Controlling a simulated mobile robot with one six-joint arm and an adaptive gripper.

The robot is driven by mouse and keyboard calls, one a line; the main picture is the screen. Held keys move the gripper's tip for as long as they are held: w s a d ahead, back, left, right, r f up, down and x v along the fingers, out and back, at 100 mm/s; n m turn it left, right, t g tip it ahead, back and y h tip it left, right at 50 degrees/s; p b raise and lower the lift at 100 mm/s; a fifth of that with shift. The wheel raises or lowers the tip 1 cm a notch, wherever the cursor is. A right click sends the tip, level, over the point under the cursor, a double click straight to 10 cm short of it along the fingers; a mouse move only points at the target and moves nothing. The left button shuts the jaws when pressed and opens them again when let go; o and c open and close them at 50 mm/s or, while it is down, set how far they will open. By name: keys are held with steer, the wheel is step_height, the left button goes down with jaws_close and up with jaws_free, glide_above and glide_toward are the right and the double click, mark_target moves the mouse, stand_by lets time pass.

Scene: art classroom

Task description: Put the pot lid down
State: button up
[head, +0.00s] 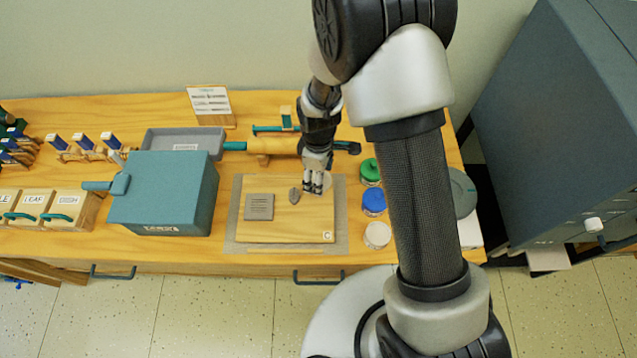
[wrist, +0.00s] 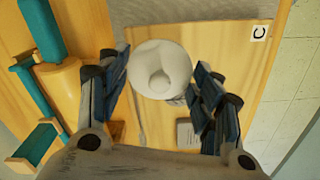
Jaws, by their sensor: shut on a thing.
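My gripper (head: 317,182) is above the right part of a wooden board (head: 290,225) marked C. In the wrist view, my gripper (wrist: 160,84) has its fingers on both sides of a round, whitish pot lid (wrist: 176,60) with a central knob, and is shut on it. The board (wrist: 225,60) shows below the lid. In the head view the lid is mostly hidden by the gripper and blends with the wood. I cannot tell whether the lid touches the board.
A grey ridged square (head: 259,207) and a small dark piece (head: 294,195) lie on the board. Green (head: 370,170), blue (head: 373,201) and white (head: 377,234) jars stand to its right. A teal box (head: 165,195) stands left, a wooden roller (head: 272,146) behind. The board's front is clear.

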steer(key=shift+f+b, duration=0.5)
steer(key=shift+f, duration=1.5)
steer(key=shift+f, duration=0.2)
steer(key=o, duration=0.8)
step_height(320, 180, up, 13)
steer(key=p, duration=0.3)
steer(key=shift+f, duration=0.2)
